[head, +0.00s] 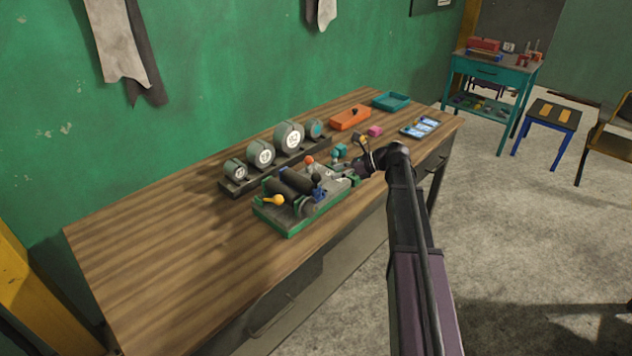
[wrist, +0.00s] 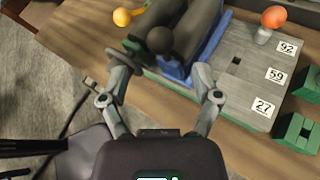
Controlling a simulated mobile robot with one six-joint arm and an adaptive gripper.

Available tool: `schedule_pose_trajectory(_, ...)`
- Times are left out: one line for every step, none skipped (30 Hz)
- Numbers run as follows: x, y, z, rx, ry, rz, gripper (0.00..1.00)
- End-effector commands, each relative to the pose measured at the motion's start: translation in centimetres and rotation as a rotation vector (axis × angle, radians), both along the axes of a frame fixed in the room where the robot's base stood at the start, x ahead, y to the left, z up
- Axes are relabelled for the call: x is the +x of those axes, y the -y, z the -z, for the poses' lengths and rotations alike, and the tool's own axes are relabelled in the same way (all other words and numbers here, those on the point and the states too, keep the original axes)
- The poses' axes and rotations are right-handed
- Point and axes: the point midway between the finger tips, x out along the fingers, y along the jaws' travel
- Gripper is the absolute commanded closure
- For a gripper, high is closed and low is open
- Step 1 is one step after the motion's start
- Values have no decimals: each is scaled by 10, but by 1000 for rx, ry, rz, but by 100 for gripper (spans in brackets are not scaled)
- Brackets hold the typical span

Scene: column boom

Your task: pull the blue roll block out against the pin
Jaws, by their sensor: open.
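The blue roll block (wrist: 178,73) shows in the wrist view at the end of two dark rollers (wrist: 203,28), with a black ball knob (wrist: 160,40) in front of it. In the head view the block (head: 318,193) is small, on the green-edged machine base. A grey pin with an orange ball (wrist: 265,28) stands on the grey plate marked 92, 59 and 27; its orange ball (head: 309,160) also shows in the head view. My gripper (wrist: 163,66) is open and empty, its fingers either side of the black knob in the picture. I cannot tell whether they touch anything.
A yellow-knobbed lever (head: 273,200) sits at the machine's left. A rack of several numbered round weights (head: 262,153) stands behind it. An orange tray (head: 350,118) and teal tray (head: 391,101) lie farther back. The left of the wooden bench (head: 165,235) is clear.

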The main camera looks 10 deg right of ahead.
Motion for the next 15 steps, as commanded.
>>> schedule_pose_trajectory(2, -9, 6, 0, 0, -2, 19)
schedule_pose_trajectory(3, -13, 8, 0, 0, -2, 19)
schedule_pose_trajectory(5, -18, 10, 0, 1, -1, 19)
schedule_pose_trajectory(6, -22, 12, 0, 0, -2, 19)
schedule_pose_trajectory(7, -26, 14, 0, 1, -3, 19)
schedule_pose_trajectory(8, -31, 16, 0, 1, -3, 19)
schedule_pose_trajectory(9, -35, 17, 0, 1, -2, 19)
schedule_pose_trajectory(10, -38, 18, 0, 1, -2, 19)
schedule_pose_trajectory(12, -42, 20, 0, 1, -1, 19)
schedule_pose_trajectory(13, -45, 21, 0, 1, -1, 19)
schedule_pose_trajectory(13, -48, 22, 0, 0, -2, 19)
schedule_pose_trajectory(14, -51, 23, 0, 0, -2, 19)
schedule_pose_trajectory(15, -53, 24, 0, 1, -1, 19)
schedule_pose_trajectory(15, -55, 24, 0, 1, -1, 19)
schedule_pose_trajectory(16, -57, 25, 0, 0, 0, 19)
